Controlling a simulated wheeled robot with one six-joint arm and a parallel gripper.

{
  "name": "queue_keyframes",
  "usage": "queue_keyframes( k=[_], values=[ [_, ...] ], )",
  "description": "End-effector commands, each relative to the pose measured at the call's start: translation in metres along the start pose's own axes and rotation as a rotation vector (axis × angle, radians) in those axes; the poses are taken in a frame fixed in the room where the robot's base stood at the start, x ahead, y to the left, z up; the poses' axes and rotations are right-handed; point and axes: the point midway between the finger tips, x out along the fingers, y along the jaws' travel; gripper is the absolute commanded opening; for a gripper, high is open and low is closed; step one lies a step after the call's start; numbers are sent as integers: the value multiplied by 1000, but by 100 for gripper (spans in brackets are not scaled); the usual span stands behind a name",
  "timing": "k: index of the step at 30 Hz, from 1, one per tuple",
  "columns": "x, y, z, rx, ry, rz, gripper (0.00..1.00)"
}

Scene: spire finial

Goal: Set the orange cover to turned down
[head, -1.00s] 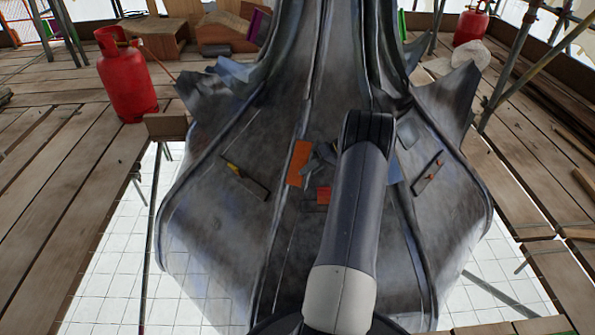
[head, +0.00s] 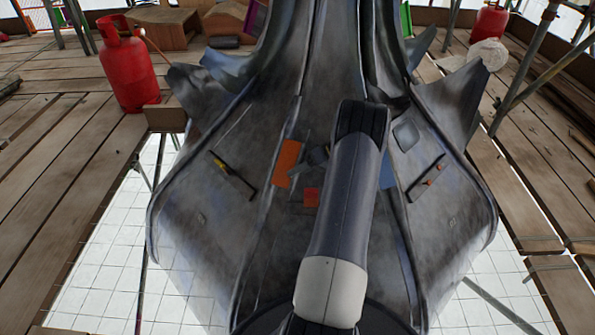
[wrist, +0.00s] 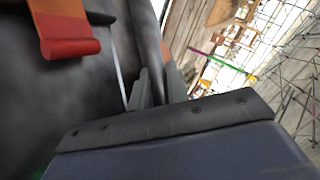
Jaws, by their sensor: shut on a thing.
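The orange cover (head: 287,163) shows in the head view as a flat panel on the dark metal spire, left of my arm. A smaller red-orange piece (head: 312,197) lies just below and right of it. In the wrist view an orange strip with a rounded red lip (wrist: 68,40) hangs at upper left. My gripper (wrist: 158,82) is shut, with a thin orange edge showing just beyond its fingertips; the contact is mostly hidden. In the head view my arm covers most of the gripper, and grey finger parts show beside the cover's right edge.
The spire (head: 220,230) fills the middle, with dark bars carrying small coloured parts on its left (head: 232,175) and right (head: 427,178) faces. Plank decking, scaffold poles and a red gas bottle (head: 128,65) stand around it. Open gaps lie between spire and planks.

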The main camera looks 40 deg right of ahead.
Motion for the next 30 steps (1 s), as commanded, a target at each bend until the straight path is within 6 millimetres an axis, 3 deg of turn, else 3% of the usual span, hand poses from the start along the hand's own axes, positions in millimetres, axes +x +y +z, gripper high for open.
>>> queue_keyframes(
  k=[2, 3, 10, 19, 30],
  values=[
    [1, 2, 0, 1, 0, 4, 0],
    [1, 2, 0, 1, 0, 4, 19],
    [1, 1, 0, 1, 0, 3, 38],
    [-5, 0, -1, 1, 1, 3, 38],
    [-62, 0, -2, 1, 2, 4, 38]
  ],
)
